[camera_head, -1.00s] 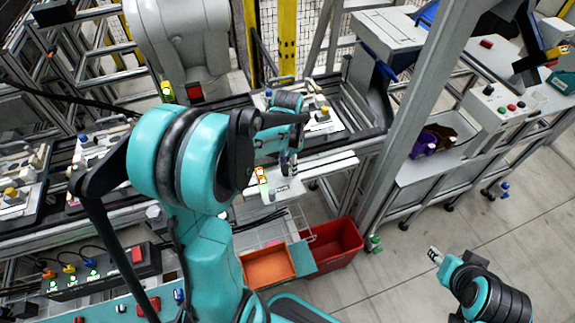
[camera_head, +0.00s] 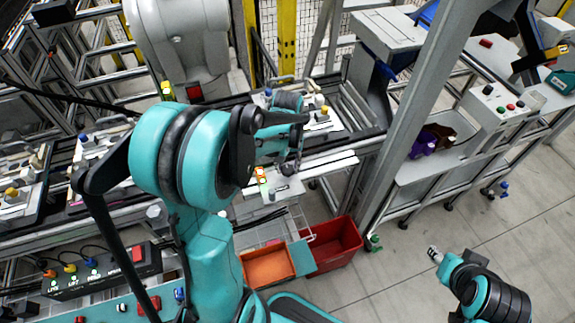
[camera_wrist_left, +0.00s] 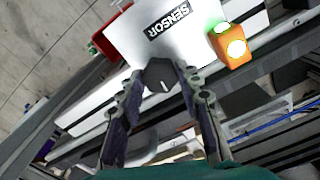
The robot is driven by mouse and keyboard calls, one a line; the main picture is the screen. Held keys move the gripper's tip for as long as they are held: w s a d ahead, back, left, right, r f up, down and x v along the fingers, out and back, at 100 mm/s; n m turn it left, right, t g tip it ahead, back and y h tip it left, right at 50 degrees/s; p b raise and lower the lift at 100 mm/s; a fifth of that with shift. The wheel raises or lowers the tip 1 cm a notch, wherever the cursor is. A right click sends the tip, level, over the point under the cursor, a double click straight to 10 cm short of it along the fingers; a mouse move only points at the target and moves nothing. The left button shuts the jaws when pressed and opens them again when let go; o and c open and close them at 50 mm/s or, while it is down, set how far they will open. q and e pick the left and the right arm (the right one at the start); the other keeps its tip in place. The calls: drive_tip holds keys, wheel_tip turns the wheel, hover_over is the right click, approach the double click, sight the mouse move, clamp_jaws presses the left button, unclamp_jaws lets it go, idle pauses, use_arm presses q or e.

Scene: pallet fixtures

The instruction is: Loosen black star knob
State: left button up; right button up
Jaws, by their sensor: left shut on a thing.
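The black knob (camera_wrist_left: 162,75) shows in the left wrist view, with several flat sides and a white line on its face. It is at the edge of a white plate (camera_wrist_left: 128,40) marked SENSOR. My left gripper (camera_wrist_left: 160,80) is shut on the knob, one finger on each side. In the head view my left gripper (camera_head: 289,168) is over the same plate (camera_head: 283,188), and my wrist hides the knob. My right gripper (camera_head: 435,255) is over the open floor at lower right, away from the fixtures. Its fingers are too small to tell open from shut.
An orange block with lit lamps (camera_wrist_left: 232,47) stands beside the plate. A red bin (camera_head: 337,245) and an orange tray (camera_head: 268,267) are below. A grey post (camera_head: 400,130) rises to the right.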

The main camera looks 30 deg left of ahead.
sight(288, 169)
use_arm(q)
drive_tip(key=n, duration=0.5)
drive_tip(key=shift+n, duration=0.4)
idle(0.3)
drive_tip(key=o, duration=1.2)
drive_tip(key=shift+c, duration=0.2)
wheel_tip(288, 169, up, 12)
